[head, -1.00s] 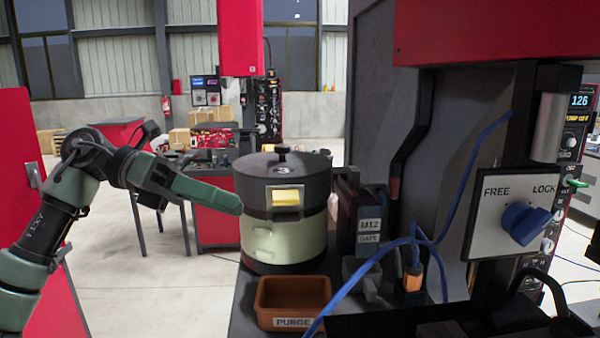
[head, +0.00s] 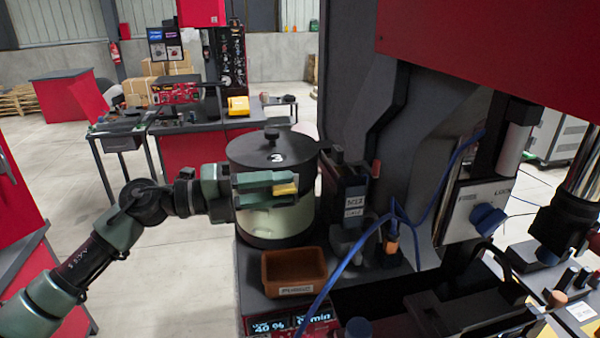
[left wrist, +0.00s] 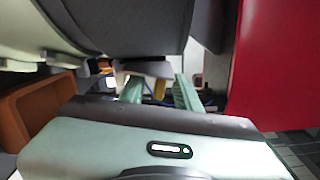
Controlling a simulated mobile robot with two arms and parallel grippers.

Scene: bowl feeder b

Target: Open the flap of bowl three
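Bowl three (head: 272,222) is a cream drum with a dark upper part and a dark lid marked 3. Its yellow flap (head: 286,189) is on the front, partly hidden by my left gripper. My left gripper (head: 272,189) is at the front of the bowl, with one green finger above the flap and one below. My right gripper is not in view.
An orange-brown PURGE bin (head: 294,272) stands in front of the bowl. Just right of the bowl is a dark gate unit (head: 345,190) with blue cables (head: 400,215). A blue knob (head: 488,219) is on a white panel farther right. Open floor lies left of the bowl.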

